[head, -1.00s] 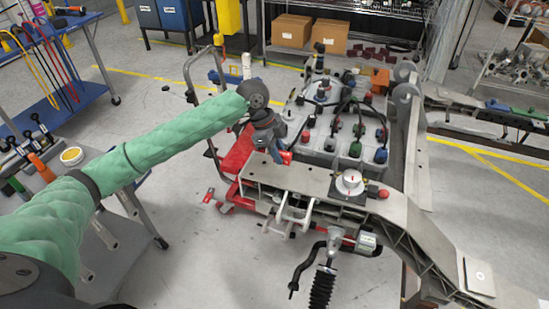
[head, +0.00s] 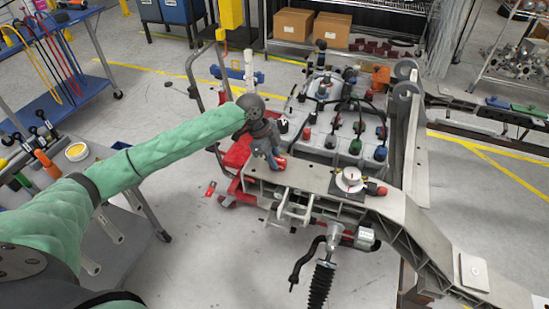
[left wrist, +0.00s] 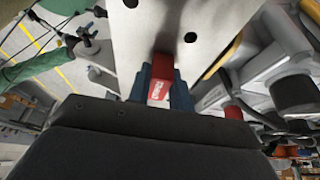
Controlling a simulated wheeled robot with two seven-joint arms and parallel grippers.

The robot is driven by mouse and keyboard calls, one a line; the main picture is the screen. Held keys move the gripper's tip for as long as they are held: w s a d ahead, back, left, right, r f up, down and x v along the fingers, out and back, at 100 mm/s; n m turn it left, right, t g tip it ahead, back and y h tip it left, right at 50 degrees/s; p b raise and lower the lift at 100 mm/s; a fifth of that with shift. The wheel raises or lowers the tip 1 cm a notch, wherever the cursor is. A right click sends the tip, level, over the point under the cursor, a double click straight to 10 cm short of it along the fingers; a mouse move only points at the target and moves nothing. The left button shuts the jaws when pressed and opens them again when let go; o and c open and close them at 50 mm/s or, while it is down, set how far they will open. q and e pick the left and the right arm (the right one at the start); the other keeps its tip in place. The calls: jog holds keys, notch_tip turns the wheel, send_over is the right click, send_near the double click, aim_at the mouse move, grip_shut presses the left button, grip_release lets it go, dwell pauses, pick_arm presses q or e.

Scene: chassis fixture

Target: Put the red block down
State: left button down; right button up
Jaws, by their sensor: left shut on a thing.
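The red block (left wrist: 161,78), with a white label, is between the blue fingertips of my left gripper in the left wrist view. My left gripper (head: 276,163) is shut on it, pointing down over the left end of the grey chassis rail (head: 312,178) in the head view. The block (head: 280,163) shows only as a small red patch at the fingertips there. The pale rail plate with holes (left wrist: 180,20) is right by the block in the left wrist view. I cannot tell whether the block touches it. My right gripper does not show in the head view.
A white round dial (head: 349,180) on a dark base stands farther right on the rail. A grey battery unit (head: 320,145) with coloured caps and cables stands behind it. A red frame (head: 238,152) is to the left. A tool cart (head: 105,170) stands at the left.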

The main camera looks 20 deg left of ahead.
pick_arm(q)
jog(key=shift+f, duration=0.1)
jog(key=c, duration=1.3)
grip_release()
jog(key=shift+o, duration=0.2)
jog(key=shift+a+r, duration=0.15)
jog(key=shift+r, duration=0.4)
jog(key=b+v, duration=0.3)
jog(key=v, duration=0.8)
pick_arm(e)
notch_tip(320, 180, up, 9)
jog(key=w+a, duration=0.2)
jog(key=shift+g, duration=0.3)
pick_arm(q)
jog(key=shift+s, duration=0.1)
